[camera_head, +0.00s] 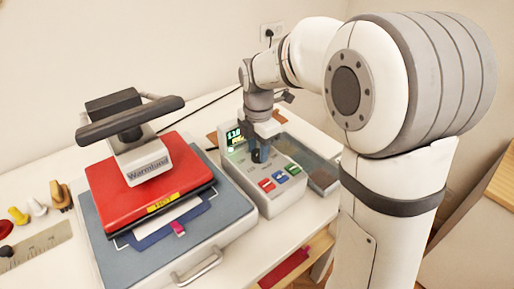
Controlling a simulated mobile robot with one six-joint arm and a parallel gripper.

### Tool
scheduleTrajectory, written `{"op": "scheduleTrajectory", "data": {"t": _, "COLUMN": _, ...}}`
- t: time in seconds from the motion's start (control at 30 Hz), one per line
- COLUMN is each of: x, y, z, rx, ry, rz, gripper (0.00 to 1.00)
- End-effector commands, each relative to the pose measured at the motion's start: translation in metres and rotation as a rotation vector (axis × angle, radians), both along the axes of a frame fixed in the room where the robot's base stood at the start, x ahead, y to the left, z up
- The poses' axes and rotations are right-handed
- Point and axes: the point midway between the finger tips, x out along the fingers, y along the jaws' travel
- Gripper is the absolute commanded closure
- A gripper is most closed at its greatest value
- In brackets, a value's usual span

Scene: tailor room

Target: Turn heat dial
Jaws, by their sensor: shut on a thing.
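A heat press stands on the white table, with a red upper plate (150,182) and a black handle (130,118). Its control box (232,178) is at the right of it, with a lit green display (235,136) and several coloured buttons (280,177). My gripper (259,154) points down over the top of the control box. It is shut on the dark heat dial (256,156), which is largely hidden between the fingers. I cannot tell the dial's angle, and the display's figures are too small to read surely.
Spools or small tools (40,207) and a ruler (37,245) lie at the left. A grey-blue tray (318,172) sits right of the control box. A metal handle (201,267) juts from the press front.

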Motion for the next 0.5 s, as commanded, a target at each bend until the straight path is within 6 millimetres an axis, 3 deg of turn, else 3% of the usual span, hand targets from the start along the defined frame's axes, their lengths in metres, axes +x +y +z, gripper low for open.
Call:
{"op": "scheduleTrajectory", "data": {"t": 0.27, "x": 0.0004, "y": -0.0008, "z": 0.0008, "rx": 0.000, "ry": -0.001, "rz": -0.094, "gripper": 0.89}}
{"op": "scheduleTrajectory", "data": {"t": 0.5, "x": 0.0004, "y": -0.0010, "z": 0.0010, "rx": -0.001, "ry": -0.001, "rz": -0.283, "gripper": 0.89}}
